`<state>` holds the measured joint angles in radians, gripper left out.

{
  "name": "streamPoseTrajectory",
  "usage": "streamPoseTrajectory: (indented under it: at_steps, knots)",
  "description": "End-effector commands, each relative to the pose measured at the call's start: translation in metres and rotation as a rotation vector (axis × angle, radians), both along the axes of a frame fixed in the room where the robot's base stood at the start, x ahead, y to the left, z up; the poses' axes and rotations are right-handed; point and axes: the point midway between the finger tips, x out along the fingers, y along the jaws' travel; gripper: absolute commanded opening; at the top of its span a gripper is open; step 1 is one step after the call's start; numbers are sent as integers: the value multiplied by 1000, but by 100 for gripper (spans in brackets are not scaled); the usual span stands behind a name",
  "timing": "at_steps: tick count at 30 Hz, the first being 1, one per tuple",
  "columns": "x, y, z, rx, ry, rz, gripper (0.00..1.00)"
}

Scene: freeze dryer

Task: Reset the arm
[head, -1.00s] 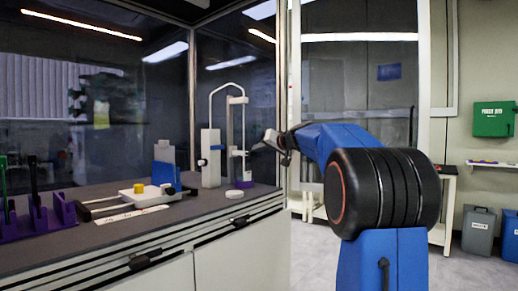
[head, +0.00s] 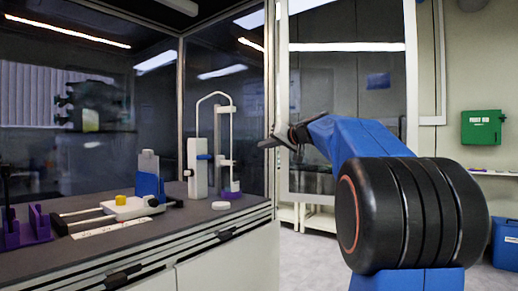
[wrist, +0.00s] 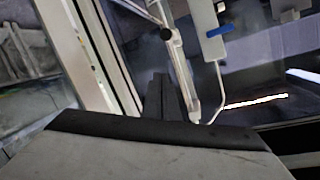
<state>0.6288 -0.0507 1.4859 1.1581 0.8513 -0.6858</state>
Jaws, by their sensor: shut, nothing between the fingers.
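My blue arm reaches left in the head view, and my gripper (head: 272,142) is at its far end, in the air. It overlaps the metal post at the right end of the glass enclosure in the picture. In the wrist view my dark gripper fingers (wrist: 165,97) are together with nothing between them. A white stand with a bent tube (head: 198,165) stands on the counter, left of the gripper and apart from it. It also shows in the wrist view (wrist: 207,30), at a steep tilt.
The dark counter (head: 120,250) holds a white balance-like device (head: 130,207) with a yellow piece, purple racks (head: 38,222) and a white disc (head: 221,205). Glass panels stand behind. A green first aid box (head: 482,127) hangs at right; a blue bin (head: 506,245) stands below.

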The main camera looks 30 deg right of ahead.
Motion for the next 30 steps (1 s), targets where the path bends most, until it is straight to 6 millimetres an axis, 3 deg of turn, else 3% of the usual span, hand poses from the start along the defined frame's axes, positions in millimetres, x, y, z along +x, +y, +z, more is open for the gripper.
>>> streamPoseTrajectory:
  at_steps: [22, 26, 30]
  knots:
    - [-8, 1, 0, 0, 4, 2, 0]
    - [-17, 26, -16, -4, 45, 22, 0]
    - [-43, 80, -58, -17, 149, 62, 0]
